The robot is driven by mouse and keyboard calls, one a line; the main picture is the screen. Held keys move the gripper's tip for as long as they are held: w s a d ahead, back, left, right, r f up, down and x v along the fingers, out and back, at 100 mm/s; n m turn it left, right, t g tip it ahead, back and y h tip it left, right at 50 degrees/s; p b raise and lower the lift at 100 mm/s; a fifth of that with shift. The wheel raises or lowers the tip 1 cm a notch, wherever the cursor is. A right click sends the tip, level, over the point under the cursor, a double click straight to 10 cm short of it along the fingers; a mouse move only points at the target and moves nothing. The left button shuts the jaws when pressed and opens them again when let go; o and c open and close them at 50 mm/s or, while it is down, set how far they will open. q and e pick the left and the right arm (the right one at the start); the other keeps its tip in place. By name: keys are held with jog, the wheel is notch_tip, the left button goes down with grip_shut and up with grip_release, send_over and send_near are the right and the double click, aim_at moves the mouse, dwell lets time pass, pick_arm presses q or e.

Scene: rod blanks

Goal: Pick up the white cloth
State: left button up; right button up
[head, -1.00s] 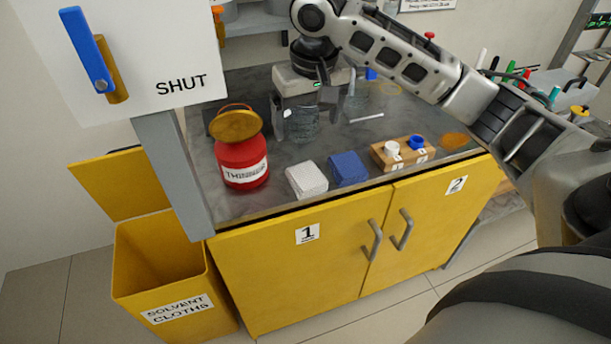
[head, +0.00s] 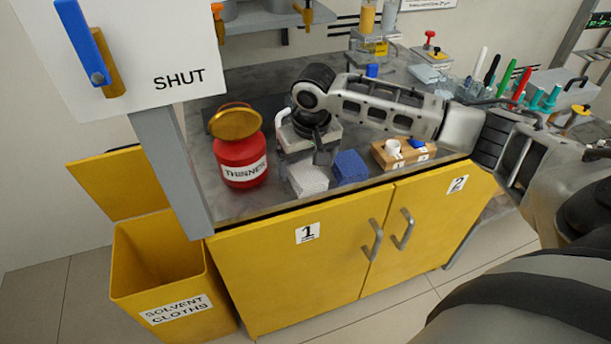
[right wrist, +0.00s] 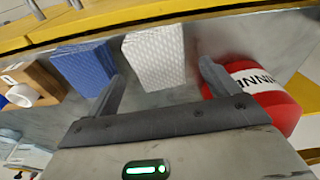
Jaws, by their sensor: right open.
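The white cloth (head: 308,179) is a folded, textured block on the grey worktop near its front edge. In the head view my right gripper (head: 304,166) is over its back part and hides some of it. In the right wrist view the white cloth (right wrist: 154,57) lies ahead between the two spread fingers of my right gripper (right wrist: 160,80), apart from both. The gripper is open and empty. My left gripper is not in view.
A blue cloth (head: 350,167) lies just right of the white one. A red thinner can (head: 242,163) stands close on the left. A wooden block with white and blue caps (head: 402,154) is farther right. A yellow solvent-cloths bin (head: 160,265) stands at lower left.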

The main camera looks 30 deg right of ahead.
jog(key=shift+w+f, duration=0.2)
jog(key=shift+f, duration=0.75)
jog(key=c, duration=1.1)
jog(key=shift+o, duration=0.2)
jog(key=shift+r, duration=0.15)
jog(key=shift+r, duration=0.65)
jog(key=s+a+r, duration=0.1)
jog(key=r, duration=0.1)
jog(key=s+r, duration=0.1)
jog(key=r, duration=0.1)
jog(key=s+a+r, duration=0.1)
jog(key=r, duration=0.1)
jog(key=shift+a+r+p, duration=0.3)
jog(key=shift+a+p, duration=0.05)
jog(key=shift+p, duration=0.05)
jog(key=s+a+r, duration=0.5)
jog(key=s+a, duration=0.1)
jog(key=s, duration=0.2)
jog(key=shift+a, duration=0.1)
